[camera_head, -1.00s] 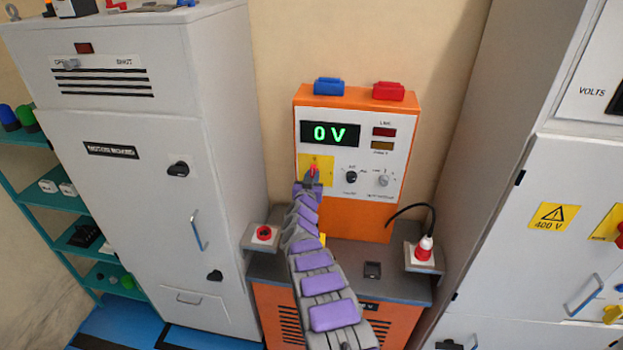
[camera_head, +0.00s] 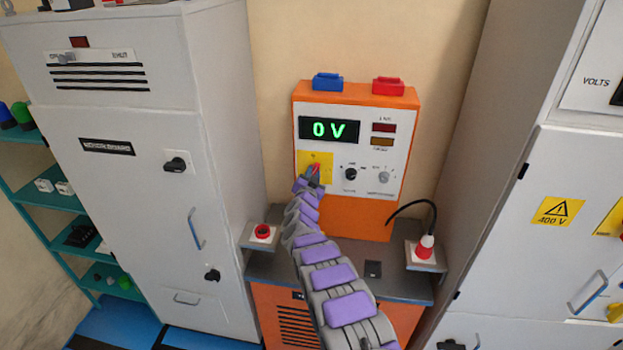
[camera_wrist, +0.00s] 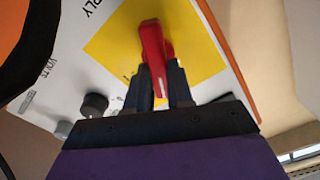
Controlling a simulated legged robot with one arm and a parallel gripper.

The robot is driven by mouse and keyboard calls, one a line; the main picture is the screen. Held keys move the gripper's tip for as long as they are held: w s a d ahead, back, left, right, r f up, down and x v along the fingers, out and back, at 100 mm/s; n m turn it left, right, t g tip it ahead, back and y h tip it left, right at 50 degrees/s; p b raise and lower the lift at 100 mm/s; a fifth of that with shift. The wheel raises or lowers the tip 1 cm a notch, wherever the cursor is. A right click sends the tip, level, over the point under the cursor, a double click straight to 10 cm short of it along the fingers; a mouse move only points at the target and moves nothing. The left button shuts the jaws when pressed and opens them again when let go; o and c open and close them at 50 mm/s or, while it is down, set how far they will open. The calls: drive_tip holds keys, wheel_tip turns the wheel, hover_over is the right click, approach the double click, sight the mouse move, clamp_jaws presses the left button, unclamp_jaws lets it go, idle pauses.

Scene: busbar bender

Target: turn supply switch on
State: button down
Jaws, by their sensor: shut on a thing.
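The supply switch (camera_wrist: 154,50) is a red handle on a yellow plate (camera_wrist: 205,50) on the supply's front panel. In the wrist view my gripper (camera_wrist: 160,82) is shut on the red handle, with one dark finger on each side of it. In the head view my gripper (camera_head: 313,178) is at the yellow plate (camera_head: 326,160), at the lower left of the panel, and partly hides the red handle (camera_head: 316,168). The orange supply unit (camera_head: 340,215) has a display (camera_head: 329,130) that reads 0 V in green.
Two knobs (camera_head: 351,174) sit right of the switch. A blue block (camera_head: 327,82) and a red block (camera_head: 388,86) stand on top. Grey cabinets (camera_head: 150,200) stand on both sides.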

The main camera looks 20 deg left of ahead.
drive_tip(key=m+b, duration=0.1)
drive_tip(key=m, duration=0.3)
drive_tip(key=f+m+b, duration=0.1)
drive_tip(key=m, duration=0.3)
drive_tip(key=m+b, duration=0.1)
drive_tip(key=m, duration=0.3)
drive_tip(key=shift+d+f, duration=0.3)
drive_tip(key=shift+f, duration=0.2)
drive_tip(key=c, duration=1.3)
unclamp_jaws()
drive_tip(key=shift+c, duration=0.2)
drive_tip(key=o, duration=0.3)
drive_tip(key=shift+d+r, duration=0.1)
drive_tip(key=shift+r, duration=0.1)
drive_tip(key=shift+o, duration=0.2)
drive_tip(key=shift+r, duration=0.15)
